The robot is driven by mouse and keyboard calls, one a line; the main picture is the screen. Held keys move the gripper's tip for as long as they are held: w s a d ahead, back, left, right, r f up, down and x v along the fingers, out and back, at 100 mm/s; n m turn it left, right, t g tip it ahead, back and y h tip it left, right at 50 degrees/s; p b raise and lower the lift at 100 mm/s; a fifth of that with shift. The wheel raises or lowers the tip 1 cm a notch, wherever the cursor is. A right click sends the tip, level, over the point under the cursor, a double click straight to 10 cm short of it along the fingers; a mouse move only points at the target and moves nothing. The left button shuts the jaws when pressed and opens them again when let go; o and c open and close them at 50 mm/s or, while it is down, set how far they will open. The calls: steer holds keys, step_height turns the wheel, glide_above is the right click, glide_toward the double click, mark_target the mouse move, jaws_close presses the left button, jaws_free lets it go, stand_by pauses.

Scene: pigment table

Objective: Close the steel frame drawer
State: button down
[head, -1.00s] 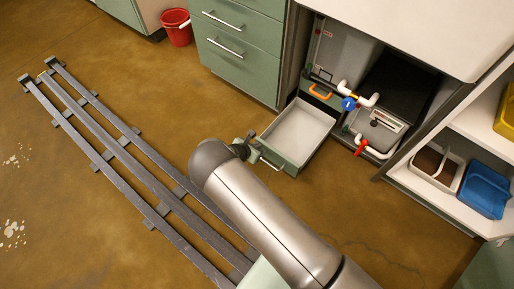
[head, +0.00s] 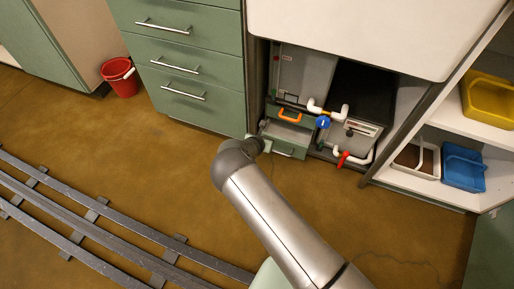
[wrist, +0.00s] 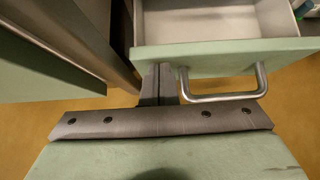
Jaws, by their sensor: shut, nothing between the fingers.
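The steel frame drawer has a pale green front (head: 287,152) and a light grey inside. In the head view it sits low in the open bay, mostly pushed in, with a strip of its inside showing. In the wrist view its front (wrist: 235,57) spans the top right, with the grey bottom behind it and the metal bar handle (wrist: 222,97) below. My gripper (wrist: 159,72) is shut and empty. Its fingertips are at the lower left part of the drawer front, left of the handle; I cannot tell whether they touch. In the head view my wrist partly hides this place.
An orange handle (head: 289,117), white pipes with a blue knob (head: 323,122) and a red valve handle (head: 343,159) are close by on the right. A green drawer cabinet (head: 195,75) stands left. Open shelves with a blue bin (head: 463,172) stand right.

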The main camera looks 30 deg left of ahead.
steer(key=shift+w, duration=0.25)
